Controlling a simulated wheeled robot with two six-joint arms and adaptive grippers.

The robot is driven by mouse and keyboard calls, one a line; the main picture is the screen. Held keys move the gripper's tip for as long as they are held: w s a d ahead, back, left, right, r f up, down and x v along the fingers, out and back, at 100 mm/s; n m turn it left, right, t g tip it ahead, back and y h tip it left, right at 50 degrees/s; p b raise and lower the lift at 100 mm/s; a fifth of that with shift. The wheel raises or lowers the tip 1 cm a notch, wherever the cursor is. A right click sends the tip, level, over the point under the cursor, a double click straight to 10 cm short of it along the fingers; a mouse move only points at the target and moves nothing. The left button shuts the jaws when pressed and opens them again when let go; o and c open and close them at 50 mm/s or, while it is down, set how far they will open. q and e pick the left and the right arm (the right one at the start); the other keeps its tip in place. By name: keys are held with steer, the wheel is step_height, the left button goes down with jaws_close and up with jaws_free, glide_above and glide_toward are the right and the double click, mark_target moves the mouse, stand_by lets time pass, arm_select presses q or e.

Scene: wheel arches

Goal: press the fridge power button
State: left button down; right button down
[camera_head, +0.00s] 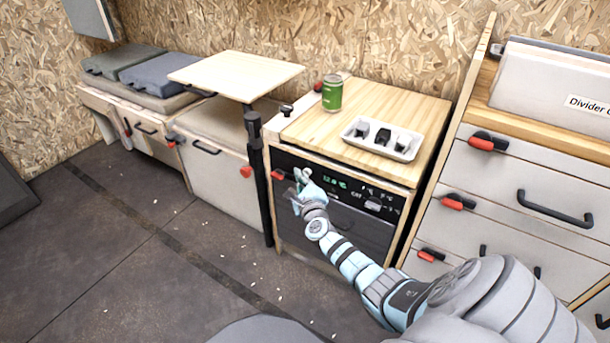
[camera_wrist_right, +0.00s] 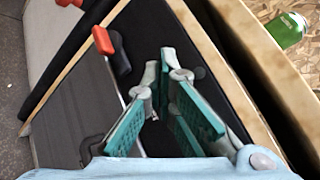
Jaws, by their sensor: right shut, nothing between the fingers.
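The fridge (camera_head: 360,232) has a dark front and sits in a light wooden cabinet. Its black control strip (camera_head: 345,187) carries a green lit display (camera_head: 334,182) and small white markings with knobs to the right. My right gripper (camera_head: 302,180) is in front of the strip's left part, fingers shut and empty; contact cannot be told. In the right wrist view the fingertips (camera_wrist_right: 168,62) meet over the black front (camera_wrist_right: 150,35), beside a dark round spot (camera_wrist_right: 198,73). I cannot tell for certain which control is the power button. My left gripper is out of view.
A green can (camera_head: 332,93) and a white tray (camera_head: 401,136) with dark items stand on the wooden top. A red latch (camera_head: 278,175) is left of the gripper. A black post (camera_head: 257,165) stands left of the cabinet.

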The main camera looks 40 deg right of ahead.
steer(key=shift+d, duration=0.1)
steer(key=shift+s+a+p, duration=0.2)
steer(key=shift+a+p, duration=0.15)
steer(key=shift+a, duration=0.45)
steer(key=s+a+p, duration=0.1)
steer(key=a+p, duration=0.1)
steer(key=a, duration=0.3)
steer(key=shift+s+a, duration=0.35)
steer(key=shift+a, duration=0.05)
